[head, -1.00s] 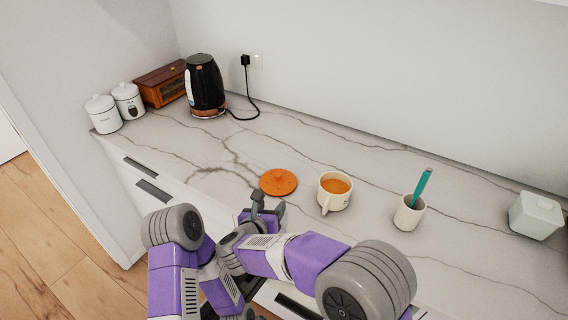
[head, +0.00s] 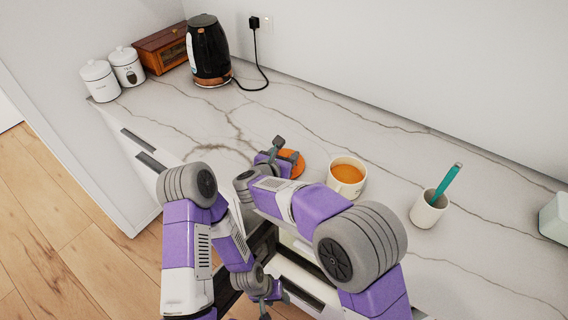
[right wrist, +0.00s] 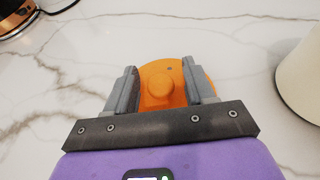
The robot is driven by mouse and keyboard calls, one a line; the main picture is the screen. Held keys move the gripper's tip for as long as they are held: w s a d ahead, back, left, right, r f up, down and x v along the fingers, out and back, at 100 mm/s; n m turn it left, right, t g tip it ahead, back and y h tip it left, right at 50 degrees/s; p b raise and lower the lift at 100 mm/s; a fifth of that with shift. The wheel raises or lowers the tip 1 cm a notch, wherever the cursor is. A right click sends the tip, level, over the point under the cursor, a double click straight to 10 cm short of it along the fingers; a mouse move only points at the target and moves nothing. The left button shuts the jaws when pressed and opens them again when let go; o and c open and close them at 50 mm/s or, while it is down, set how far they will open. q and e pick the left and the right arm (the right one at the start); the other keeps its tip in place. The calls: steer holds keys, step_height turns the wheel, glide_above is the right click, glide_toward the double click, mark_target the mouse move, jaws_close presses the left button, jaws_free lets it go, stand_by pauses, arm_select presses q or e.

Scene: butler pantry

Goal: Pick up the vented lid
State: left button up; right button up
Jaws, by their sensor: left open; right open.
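The vented lid (head: 290,156) is a round orange disc lying flat on the marble counter, partly hidden by my right gripper in the head view. The right wrist view shows the lid (right wrist: 186,68) with its round knob (right wrist: 159,83) and a small dark hole. My right gripper (head: 287,152) is open over the lid. In the right wrist view its fingers (right wrist: 162,88) are on either side of the knob, apart from it. My left gripper (head: 275,302) is open and empty, low in front of the counter.
A cup of orange-brown drink (head: 347,175) stands just right of the lid. A white cup with a teal stick (head: 428,212) is farther right. A black kettle (head: 208,52), canisters (head: 100,82) and a wooden box (head: 160,50) stand at back left. The counter left of the lid is clear.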

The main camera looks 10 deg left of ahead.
steer(key=c, duration=1)
steer(key=shift+o, duration=0.2)
steer(key=shift+r, duration=0.1)
